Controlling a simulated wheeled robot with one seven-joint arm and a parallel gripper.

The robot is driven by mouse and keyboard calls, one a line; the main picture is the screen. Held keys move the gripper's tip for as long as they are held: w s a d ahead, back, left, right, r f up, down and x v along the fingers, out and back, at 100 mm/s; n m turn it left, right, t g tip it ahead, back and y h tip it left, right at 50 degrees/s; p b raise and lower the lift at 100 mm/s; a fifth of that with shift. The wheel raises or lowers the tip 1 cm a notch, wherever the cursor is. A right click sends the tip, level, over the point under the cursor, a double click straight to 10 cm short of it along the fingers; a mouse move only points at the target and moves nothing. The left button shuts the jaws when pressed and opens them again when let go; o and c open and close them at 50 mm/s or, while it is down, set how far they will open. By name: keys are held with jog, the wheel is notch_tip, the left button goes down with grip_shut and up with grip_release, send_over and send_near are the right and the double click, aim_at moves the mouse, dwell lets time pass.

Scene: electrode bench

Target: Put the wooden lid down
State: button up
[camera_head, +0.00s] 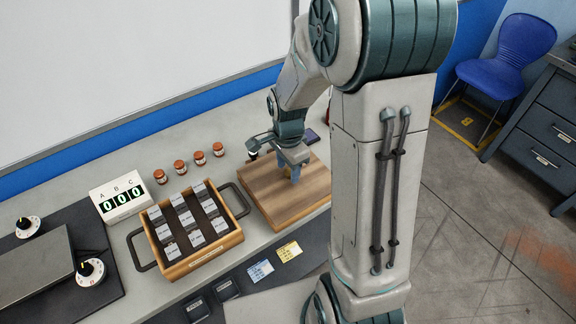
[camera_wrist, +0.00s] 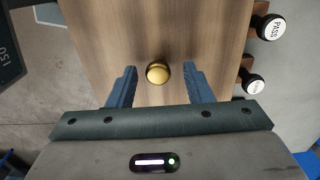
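The wooden lid (camera_head: 265,190) is a flat brown board at the bench's right end, to the right of the tray; it appears to lie flat. It also fills the middle of the wrist view (camera_wrist: 200,35). Its round brass knob (camera_wrist: 158,73) shows between my two blue fingers in the wrist view, with a gap on each side. My gripper (camera_head: 291,173) is over the lid, open around the knob and not closed on it. In the head view the fingers hide the knob.
A wooden tray (camera_head: 176,270) of labelled grey blocks has black side handles. Two round "PASS" pieces (camera_wrist: 270,27) (camera_wrist: 253,84) are beside the lid. Yellow and blue cards lie along the front.

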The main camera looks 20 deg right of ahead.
aim_at(288, 171)
jog(key=shift+r, duration=0.15)
notch_tip(288, 171, up, 11)
jog(key=s+r+n+t, duration=0.3)
jog(key=s+r+n, duration=0.1)
jog(key=s+n, duration=1)
jog(key=shift+s+r+n, duration=0.2)
jog(key=shift+n, duration=0.1)
dwell(2.8)
